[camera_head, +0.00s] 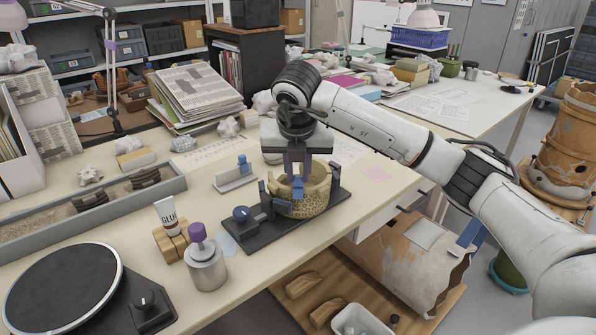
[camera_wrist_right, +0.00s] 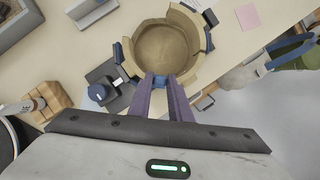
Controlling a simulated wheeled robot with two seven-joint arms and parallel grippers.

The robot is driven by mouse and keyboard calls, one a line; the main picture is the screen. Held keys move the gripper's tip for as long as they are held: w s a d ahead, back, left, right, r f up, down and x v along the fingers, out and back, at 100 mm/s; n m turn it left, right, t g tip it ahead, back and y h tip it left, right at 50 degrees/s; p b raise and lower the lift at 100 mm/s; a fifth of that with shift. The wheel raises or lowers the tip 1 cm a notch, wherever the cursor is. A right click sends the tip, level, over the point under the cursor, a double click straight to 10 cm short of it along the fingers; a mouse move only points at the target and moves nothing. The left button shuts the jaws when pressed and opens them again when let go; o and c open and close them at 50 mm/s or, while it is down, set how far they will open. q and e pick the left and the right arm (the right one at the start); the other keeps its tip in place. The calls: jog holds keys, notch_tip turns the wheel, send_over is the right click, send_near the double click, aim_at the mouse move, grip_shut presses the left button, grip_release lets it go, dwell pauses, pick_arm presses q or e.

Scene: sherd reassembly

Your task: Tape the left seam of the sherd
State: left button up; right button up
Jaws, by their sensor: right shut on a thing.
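The tan bowl (camera_head: 309,203), with a patterned outer wall and a stepped, broken rim, stands in a dark holder (camera_head: 262,236) with blue pads. In the right wrist view the bowl (camera_wrist_right: 168,48) is seen from above, round and hollow. My right gripper (camera_head: 297,178) has its purple fingers pointing down at the bowl's wall, shut on a small blue piece, likely tape. That blue piece (camera_wrist_right: 160,81) lies at the bowl's rim in the right wrist view; I cannot tell whether it touches. The left seam is not clearly visible. My left gripper is not in view.
A small stand with a blue piece (camera_head: 236,176) is left of the bowl. A glue tube (camera_head: 167,214) in a wooden block, a purple-topped jar (camera_head: 206,264) and a turntable (camera_head: 62,288) stand at front left. A sand tray (camera_head: 100,205) and newspapers (camera_head: 195,95) lie behind.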

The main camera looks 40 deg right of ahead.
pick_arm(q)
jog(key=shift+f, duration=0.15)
pick_arm(e)
jog(key=shift+f, duration=0.25)
dwell(0.6)
jog(key=o, duration=0.8)
jog(key=shift+a+r, duration=0.1)
jog(key=shift+r, duration=0.25)
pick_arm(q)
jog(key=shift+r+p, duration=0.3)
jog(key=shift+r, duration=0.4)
pick_arm(e)
jog(key=v, duration=0.9)
jog(key=shift+s+a+r, duration=0.1)
jog(key=shift+s+r, duration=0.15)
jog(key=shift+r, duration=0.05)
jog(key=shift+f, duration=0.1)
